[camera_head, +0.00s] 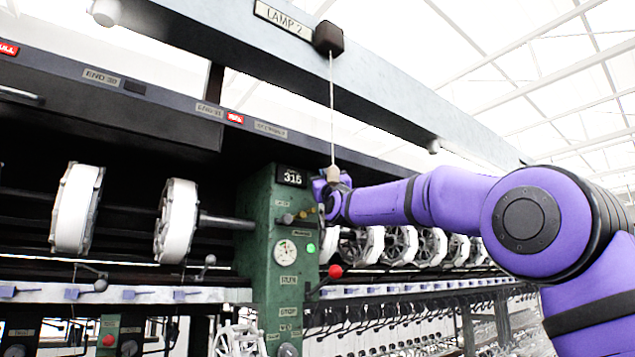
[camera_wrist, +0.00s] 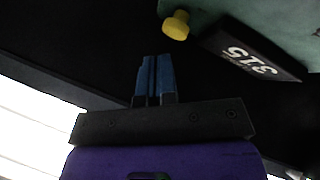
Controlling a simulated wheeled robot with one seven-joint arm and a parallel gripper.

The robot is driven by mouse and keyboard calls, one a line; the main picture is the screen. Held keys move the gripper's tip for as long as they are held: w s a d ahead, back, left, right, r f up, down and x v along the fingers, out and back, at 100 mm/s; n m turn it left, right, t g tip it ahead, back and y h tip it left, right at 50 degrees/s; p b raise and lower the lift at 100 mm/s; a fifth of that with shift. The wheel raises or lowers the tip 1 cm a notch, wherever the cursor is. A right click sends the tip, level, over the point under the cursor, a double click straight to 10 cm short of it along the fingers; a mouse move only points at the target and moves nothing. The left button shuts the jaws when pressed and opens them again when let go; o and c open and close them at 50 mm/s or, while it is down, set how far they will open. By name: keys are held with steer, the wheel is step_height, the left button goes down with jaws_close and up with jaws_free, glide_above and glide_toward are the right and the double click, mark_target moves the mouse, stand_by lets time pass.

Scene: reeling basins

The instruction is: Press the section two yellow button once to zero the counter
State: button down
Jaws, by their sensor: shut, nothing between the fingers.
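The yellow button (camera_wrist: 176,25) is a round knob on the side of the green column in the wrist view. The counter (camera_wrist: 252,59) reading 315 is mounted beside it, and also shows at the top of the green column (camera_head: 289,240) in the head view (camera_head: 290,176). My gripper (camera_wrist: 154,58) has its two blue fingers together, with nothing between them. Its tips lie below and a little left of the button in the wrist view, apart from it. In the head view my gripper (camera_head: 322,190) is at the column's right edge, partly hidden.
A pull cord with a tan handle (camera_head: 333,174) hangs from the LAMP 2 beam (camera_head: 390,88) close to my gripper. A red-knobbed lever (camera_head: 335,271) sticks out below. White reels (camera_head: 176,221) stand left of the column, with more behind my arm.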

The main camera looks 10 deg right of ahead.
steer(key=shift+w, duration=0.1)
steer(key=shift+w+a, duration=0.2)
steer(key=shift+w, duration=0.1)
steer(key=shift+w+a, duration=0.15)
steer(key=shift+w, duration=0.3)
stand_by(0.9)
steer(key=shift+s, duration=0.15)
steer(key=shift+s+d, duration=0.35)
steer(key=shift+s, duration=0.35)
steer(key=shift+s+d, duration=0.3)
steer(key=shift+s, duration=0.5)
steer(key=shift+s+d, duration=0.35)
steer(key=shift+s, duration=0.4)
steer(key=shift+s+d, duration=0.3)
steer(key=shift+s, duration=0.5)
